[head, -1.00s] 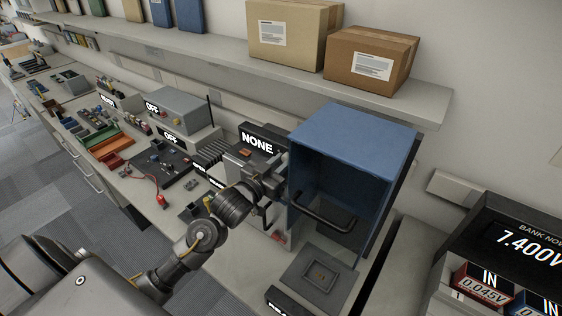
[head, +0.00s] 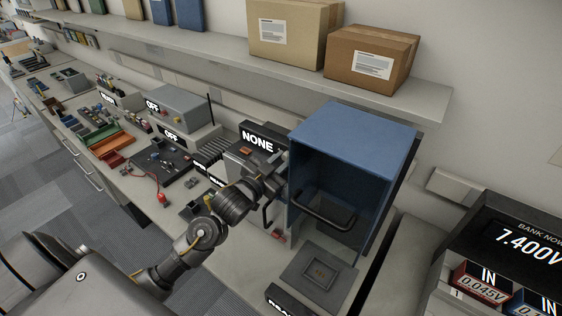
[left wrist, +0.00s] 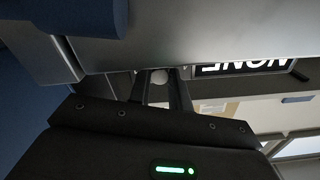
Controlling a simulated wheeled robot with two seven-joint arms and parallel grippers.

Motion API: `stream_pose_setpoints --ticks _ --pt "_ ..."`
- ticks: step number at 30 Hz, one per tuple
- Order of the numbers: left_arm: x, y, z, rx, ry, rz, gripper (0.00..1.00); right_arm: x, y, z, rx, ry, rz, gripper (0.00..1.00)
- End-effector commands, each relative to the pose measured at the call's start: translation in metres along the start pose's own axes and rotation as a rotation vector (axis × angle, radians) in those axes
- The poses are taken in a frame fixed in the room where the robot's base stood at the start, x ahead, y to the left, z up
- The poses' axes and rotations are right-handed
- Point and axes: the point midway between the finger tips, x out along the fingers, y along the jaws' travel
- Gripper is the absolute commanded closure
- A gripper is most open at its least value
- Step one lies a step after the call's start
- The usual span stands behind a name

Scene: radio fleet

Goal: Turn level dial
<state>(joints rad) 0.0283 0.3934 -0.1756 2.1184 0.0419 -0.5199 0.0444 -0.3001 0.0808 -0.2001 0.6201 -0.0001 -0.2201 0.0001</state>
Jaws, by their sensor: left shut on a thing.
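The grey device with the NONE display (head: 258,142) stands on the bench just left of the blue cabinet. My left gripper (head: 279,170) is between the device and the cabinet, and its fingers are hard to make out in the head view. In the left wrist view the two dark fingers (left wrist: 160,86) reach to a small pale round knob (left wrist: 158,76) under the grey panel edge. The gripper is shut on this knob, which looks like the level dial. Most of the dial and any markings on it are hidden. The NONE display also shows upside down in the wrist view (left wrist: 243,67).
The blue cabinet (head: 352,130) with a dark handle stands close right of my left gripper. A dark square plate (head: 318,274) lies in front of it. Cardboard boxes (head: 296,30) sit on the shelf above. Trays and small devices (head: 180,105) fill the bench leftward.

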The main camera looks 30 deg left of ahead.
Motion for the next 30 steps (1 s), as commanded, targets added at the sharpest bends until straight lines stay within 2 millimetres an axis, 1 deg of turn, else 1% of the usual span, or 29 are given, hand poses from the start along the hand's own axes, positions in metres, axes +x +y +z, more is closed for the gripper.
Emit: stream_pose_setpoints --ticks 1,2,3,4,11,14,17,24,27,30 --pt "0.000 0.000 0.000 0.000 0.000 0.001 1.00 0.000 0.000 0.000 0.000 0.000 0.000 1.00" --pt "0.000 0.000 0.000 0.000 0.000 0.001 0.78 0.000 0.000 0.000 0.000 0.000 0.000 1.00" --pt "0.000 0.000 0.000 0.000 0.000 0.001 0.73 0.000 0.000 0.000 0.000 0.000 0.000 1.00" --pt "0.000 0.000 0.000 0.000 0.000 0.001 0.71 0.000 0.000 0.000 0.000 0.000 0.000 1.00" --pt "0.000 0.000 0.000 0.000 0.000 0.000 0.71 0.000 0.000 0.000 0.000 0.000 0.000 1.00" --pt "-0.005 0.000 0.001 0.000 0.000 0.000 0.71 0.003 0.000 0.000 0.000 0.000 0.000 1.00" --pt "-0.017 0.001 0.003 0.001 -0.001 0.000 0.71 0.009 0.000 0.001 0.000 0.000 0.000 1.00" --pt "-0.065 0.001 0.004 0.001 0.000 0.001 0.71 0.027 -0.001 0.002 0.000 0.000 0.000 1.00" --pt "-0.083 0.002 0.004 0.000 -0.001 0.002 0.71 0.033 -0.001 0.003 0.000 0.000 0.000 1.00" --pt "-0.096 0.001 0.003 0.001 -0.001 0.002 0.71 0.036 -0.001 0.003 0.000 0.000 0.000 1.00"
